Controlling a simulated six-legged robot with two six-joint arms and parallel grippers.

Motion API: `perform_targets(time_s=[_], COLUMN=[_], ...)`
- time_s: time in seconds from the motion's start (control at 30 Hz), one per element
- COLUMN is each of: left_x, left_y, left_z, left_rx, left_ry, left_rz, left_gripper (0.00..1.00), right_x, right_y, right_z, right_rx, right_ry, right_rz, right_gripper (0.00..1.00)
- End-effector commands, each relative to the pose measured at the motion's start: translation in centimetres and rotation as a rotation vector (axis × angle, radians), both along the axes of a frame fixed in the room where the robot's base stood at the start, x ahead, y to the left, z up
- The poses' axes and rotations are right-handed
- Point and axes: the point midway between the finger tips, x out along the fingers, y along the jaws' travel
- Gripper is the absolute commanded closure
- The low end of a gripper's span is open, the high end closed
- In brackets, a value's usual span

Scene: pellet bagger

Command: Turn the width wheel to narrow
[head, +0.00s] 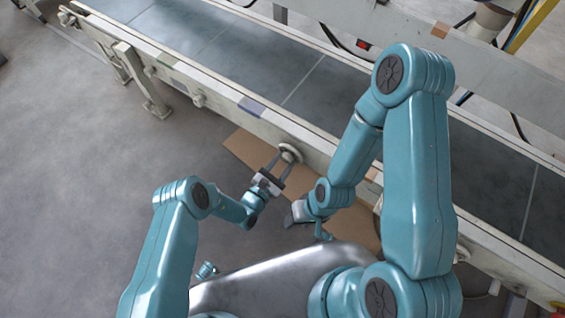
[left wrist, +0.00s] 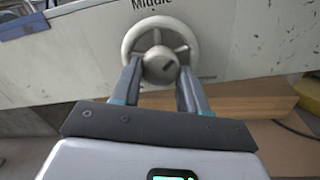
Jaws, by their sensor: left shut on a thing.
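The width wheel (left wrist: 158,66) is a pale spoked handwheel with a round hub, mounted on the side rail of the conveyor. In the head view the wheel (head: 290,152) sits on the rail's near face. My left gripper (head: 281,165) reaches up to it from below. In the left wrist view the two fingers of my left gripper (left wrist: 160,76) are on either side of the hub, shut on the wheel; they cover part of its lower rim. My right gripper (head: 298,213) is below and right of the wheel, apart from it; its jaws are unclear.
The conveyor side rail (head: 212,90) runs diagonally behind the wheel, and "Middle" is printed above the wheel. A brown cardboard-like sheet (head: 240,148) lies below the rail. A rail leg (head: 142,82) stands at upper left. The grey floor (head: 80,170) at left is clear.

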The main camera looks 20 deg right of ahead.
Motion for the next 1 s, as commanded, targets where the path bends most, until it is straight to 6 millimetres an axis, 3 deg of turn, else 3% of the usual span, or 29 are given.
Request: perform_targets(time_s=[1.0], left_x=[0.1], left_y=[0.2], left_z=[0.4], left_rx=[0.593], left_ry=[-0.757], left_rz=[0.0], left_gripper=[0.87], right_x=[0.0], right_y=[0.0], right_z=[2.8], right_rx=[0.0], right_ry=[0.0], right_rz=[0.0], right_gripper=[0.57])
